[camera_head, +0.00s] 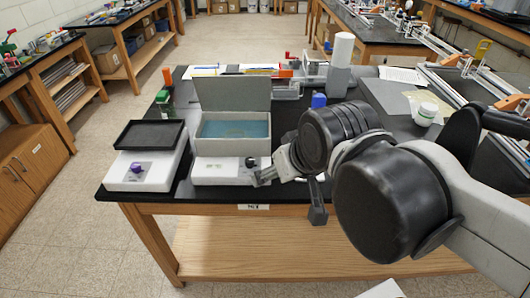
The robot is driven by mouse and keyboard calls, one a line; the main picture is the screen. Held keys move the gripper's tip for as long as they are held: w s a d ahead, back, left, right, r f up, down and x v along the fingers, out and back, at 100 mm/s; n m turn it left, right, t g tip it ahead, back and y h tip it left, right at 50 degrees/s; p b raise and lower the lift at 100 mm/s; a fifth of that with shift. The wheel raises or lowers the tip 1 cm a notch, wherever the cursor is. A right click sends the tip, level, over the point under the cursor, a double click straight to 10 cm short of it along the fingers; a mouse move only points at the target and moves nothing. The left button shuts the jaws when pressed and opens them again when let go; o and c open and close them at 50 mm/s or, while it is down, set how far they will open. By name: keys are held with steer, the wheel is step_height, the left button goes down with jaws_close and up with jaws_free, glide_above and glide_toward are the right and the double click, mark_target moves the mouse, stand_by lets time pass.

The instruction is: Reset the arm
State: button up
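My arm reaches in from the right, its black joint covers and light grey links filling the right half of the view. My gripper (288,196) is at the front edge of the black-topped table (185,204). One finger points left in front of the white box with the open lid, and the other hangs down past the table edge. The fingers are spread apart, with nothing visible between them. The arm hides part of the table's right side.
The white open-lidded box (232,172) has a blue-green interior. A white device with a purple knob (140,172) and black tray stands left. Behind are a white cylinder (342,50) and blue item (318,101). A white-lidded jar (426,113) sits right. Floor is clear at left.

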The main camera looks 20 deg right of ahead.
steer(key=shift+s+f, duration=0.2)
steer(key=shift+s, duration=0.15)
step_height(320, 180, down, 5)
steer(key=b, duration=0.4)
steer(key=shift+r+b, duration=0.2)
steer(key=shift+b, duration=0.1)
stand_by(1.4)
